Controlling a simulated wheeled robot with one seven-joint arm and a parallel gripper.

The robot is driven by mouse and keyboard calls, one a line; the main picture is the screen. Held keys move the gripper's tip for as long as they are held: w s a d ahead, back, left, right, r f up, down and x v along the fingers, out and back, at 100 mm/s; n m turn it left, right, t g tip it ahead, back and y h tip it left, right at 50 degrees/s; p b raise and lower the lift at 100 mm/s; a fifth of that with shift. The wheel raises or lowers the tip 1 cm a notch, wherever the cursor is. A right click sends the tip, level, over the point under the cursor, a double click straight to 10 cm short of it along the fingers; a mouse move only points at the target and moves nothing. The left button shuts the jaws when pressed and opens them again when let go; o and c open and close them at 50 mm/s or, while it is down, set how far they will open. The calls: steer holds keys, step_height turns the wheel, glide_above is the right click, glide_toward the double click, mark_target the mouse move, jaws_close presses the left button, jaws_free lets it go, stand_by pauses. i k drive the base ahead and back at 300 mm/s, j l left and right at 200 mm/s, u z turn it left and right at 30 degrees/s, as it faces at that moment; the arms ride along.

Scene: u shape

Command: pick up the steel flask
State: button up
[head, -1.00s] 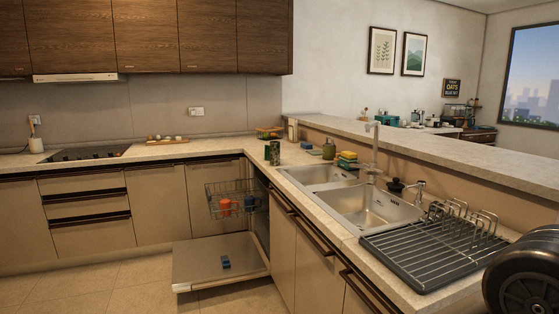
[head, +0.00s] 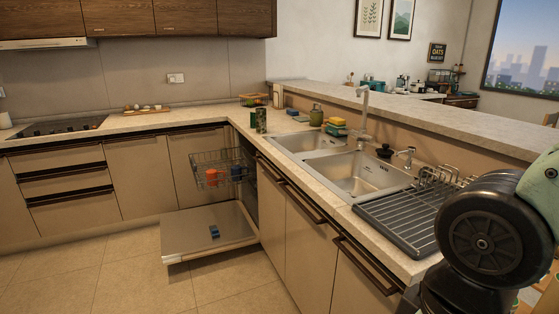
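I cannot make out a thing that is clearly a steel flask. Small upright containers stand on the counter at the inner corner, left of the sink: a dark green patterned can (head: 261,121) with a smaller green one (head: 253,119) just behind its left side. A pale upright container (head: 278,95) stands farther back by the ledge. They are too small to tell their material. My gripper is out of view; only links of my arm (head: 490,232) show at the lower right, well away from these containers.
The double sink (head: 365,175) and a black dish rack (head: 400,222) line the right counter. The dishwasher door (head: 190,240) is open low over the floor, its basket (head: 222,168) out with a red-orange cup (head: 211,176). The floor in the foreground is clear.

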mark_target(261, 113)
steer(key=i+j+u, duration=0.35)
steer(key=i, duration=0.15)
steer(key=i+j+u, duration=0.15)
steer(key=i+u, duration=0.15)
steer(key=i, duration=0.2)
steer(key=i+j+u, duration=0.1)
steer(key=i+u, duration=0.25)
steer(key=i, duration=0.15)
steer(key=i+j+z, duration=0.1)
steer(key=i+z, duration=0.2)
steer(key=i, duration=0.25)
steer(key=i+j+z, duration=0.3)
steer(key=i, duration=0.25)
steer(key=i+j+z, duration=0.3)
steer(key=i, duration=0.2)
steer(key=i+j+z, duration=0.7)
steer(key=i+j, duration=0.05)
steer(key=j, duration=0.05)
